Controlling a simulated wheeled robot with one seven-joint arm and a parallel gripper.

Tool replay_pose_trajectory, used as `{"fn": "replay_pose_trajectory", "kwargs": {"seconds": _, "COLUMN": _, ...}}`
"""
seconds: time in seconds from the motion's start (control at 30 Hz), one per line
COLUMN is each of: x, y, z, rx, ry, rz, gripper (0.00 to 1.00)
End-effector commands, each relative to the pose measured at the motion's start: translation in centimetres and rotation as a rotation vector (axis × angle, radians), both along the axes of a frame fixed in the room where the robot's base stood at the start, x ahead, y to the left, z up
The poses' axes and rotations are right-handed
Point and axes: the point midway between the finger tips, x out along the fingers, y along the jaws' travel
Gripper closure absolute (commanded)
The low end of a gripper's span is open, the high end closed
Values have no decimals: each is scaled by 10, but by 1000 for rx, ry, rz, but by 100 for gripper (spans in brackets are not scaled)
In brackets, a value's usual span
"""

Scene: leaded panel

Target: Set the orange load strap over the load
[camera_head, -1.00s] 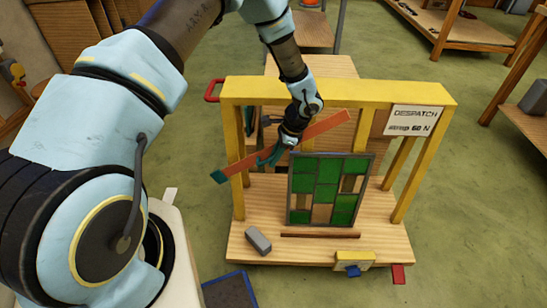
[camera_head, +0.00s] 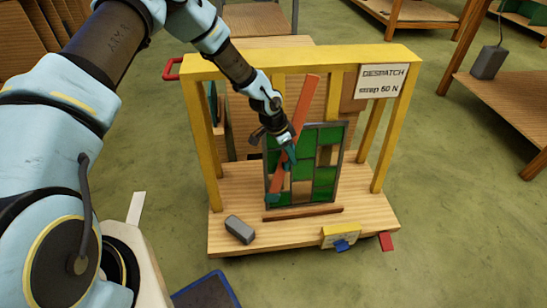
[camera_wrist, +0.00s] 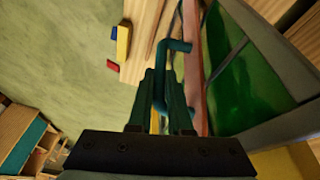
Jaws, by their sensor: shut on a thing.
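The orange load strap (camera_head: 309,100) is a long flat bar with a teal end, steeply tilted in front of the left part of the leaded panel. My gripper (camera_head: 290,158) is shut on the strap's teal handle (camera_wrist: 172,47), with the orange bar (camera_wrist: 193,50) beside it in the wrist view. The load, a leaded panel (camera_head: 326,176) with green and clear panes in a grey frame, stands upright on the wooden base of the yellow rack. It fills the right of the wrist view (camera_wrist: 250,80). My gripper and the strap hide part of its left side. Whether the strap touches the panel, I cannot tell.
The yellow rack (camera_head: 290,60) has a crossbar over the panel and posts at both sides. Its wooden base (camera_head: 290,237) carries a grey block (camera_head: 239,229) and a yellow-and-blue fitting (camera_head: 341,236). A sign (camera_head: 382,82) reads DESPATCH, strap 60 N. Green floor surrounds it.

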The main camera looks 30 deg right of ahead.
Motion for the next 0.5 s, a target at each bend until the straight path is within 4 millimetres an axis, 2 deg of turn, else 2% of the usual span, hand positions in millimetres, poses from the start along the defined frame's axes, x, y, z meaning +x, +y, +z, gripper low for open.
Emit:
{"fn": "replay_pose_trajectory", "kwargs": {"seconds": 0.03, "x": -3, "y": -7, "z": -8, "rx": -34, "ry": 17, "rz": 8, "gripper": 100}}
{"fn": "replay_pose_trajectory", "kwargs": {"seconds": 0.2, "x": -15, "y": -31, "z": -11, "rx": -133, "ry": 65, "rz": 25, "gripper": 100}}
{"fn": "replay_pose_trajectory", "kwargs": {"seconds": 0.5, "x": -26, "y": -54, "z": -10, "rx": -232, "ry": 112, "rz": 37, "gripper": 100}}
